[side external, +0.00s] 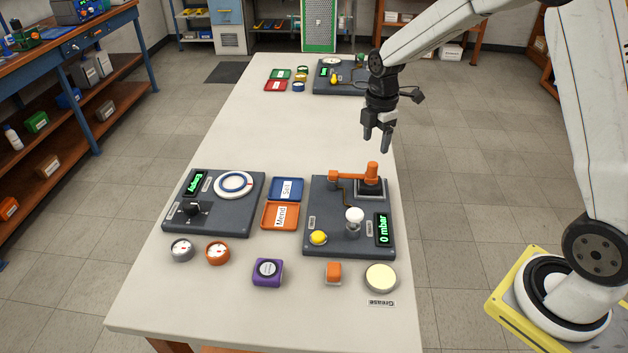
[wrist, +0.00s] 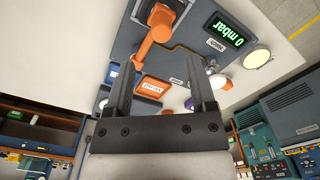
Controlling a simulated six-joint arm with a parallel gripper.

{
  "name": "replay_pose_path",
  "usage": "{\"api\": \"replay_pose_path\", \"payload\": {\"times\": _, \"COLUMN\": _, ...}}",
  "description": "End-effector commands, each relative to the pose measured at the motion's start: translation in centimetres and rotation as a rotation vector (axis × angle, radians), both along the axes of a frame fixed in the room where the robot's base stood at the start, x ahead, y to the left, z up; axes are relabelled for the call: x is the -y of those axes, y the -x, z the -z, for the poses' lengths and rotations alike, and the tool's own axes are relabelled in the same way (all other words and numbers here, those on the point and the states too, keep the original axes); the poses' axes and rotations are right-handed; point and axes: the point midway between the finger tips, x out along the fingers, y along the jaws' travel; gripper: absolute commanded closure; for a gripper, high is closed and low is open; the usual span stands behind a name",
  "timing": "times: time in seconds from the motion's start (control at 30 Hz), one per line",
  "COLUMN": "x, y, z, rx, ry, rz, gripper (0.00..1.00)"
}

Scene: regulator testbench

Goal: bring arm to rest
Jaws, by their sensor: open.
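My gripper (side external: 377,138) hangs above the right edge of the white table in the side external view, fingers pointing down. It is open and holds nothing; bare space shows between its two fingers in the wrist view (wrist: 160,85). It is above and behind the regulator panel (side external: 342,245), which carries an orange lever (side external: 350,175), a yellow button (side external: 318,237), a white-topped knob (side external: 354,215) and a green display (side external: 382,230) reading "0 mbar". The gripper is apart from all of these.
The table's middle is clear. Another panel stands at the far end.

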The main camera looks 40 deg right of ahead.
Motion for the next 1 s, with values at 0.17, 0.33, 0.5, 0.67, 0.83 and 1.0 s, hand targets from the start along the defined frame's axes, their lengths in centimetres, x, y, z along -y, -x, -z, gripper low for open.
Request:
{"api": "replay_pose_path", "payload": {"times": 0.17, "x": -0.4, "y": 0.5, "z": -0.1, "rx": 0.008, "ry": 0.001, "rz": 0.049, "gripper": 0.28}}
{"api": "replay_pose_path", "payload": {"times": 0.33, "x": -1.4, "y": 1.8, "z": -0.3, "rx": 0.030, "ry": 0.002, "rz": 0.178, "gripper": 0.28}}
{"api": "replay_pose_path", "payload": {"times": 0.5, "x": -2.8, "y": 3.9, "z": -0.4, "rx": 0.063, "ry": -0.005, "rz": 0.376, "gripper": 0.28}}
{"api": "replay_pose_path", "payload": {"times": 0.67, "x": -4.2, "y": 6.2, "z": -0.4, "rx": 0.095, "ry": -0.020, "rz": 0.581, "gripper": 0.28}}
{"api": "replay_pose_path", "payload": {"times": 0.83, "x": -5.4, "y": 8.7, "z": -0.4, "rx": 0.127, "ry": -0.046, "rz": 0.798, "gripper": 0.28}}
{"api": "replay_pose_path", "payload": {"times": 1.0, "x": -6.6, "y": 11.4, "z": -0.2, "rx": 0.156, "ry": -0.081, "rz": 1.015, "gripper": 0.28}}
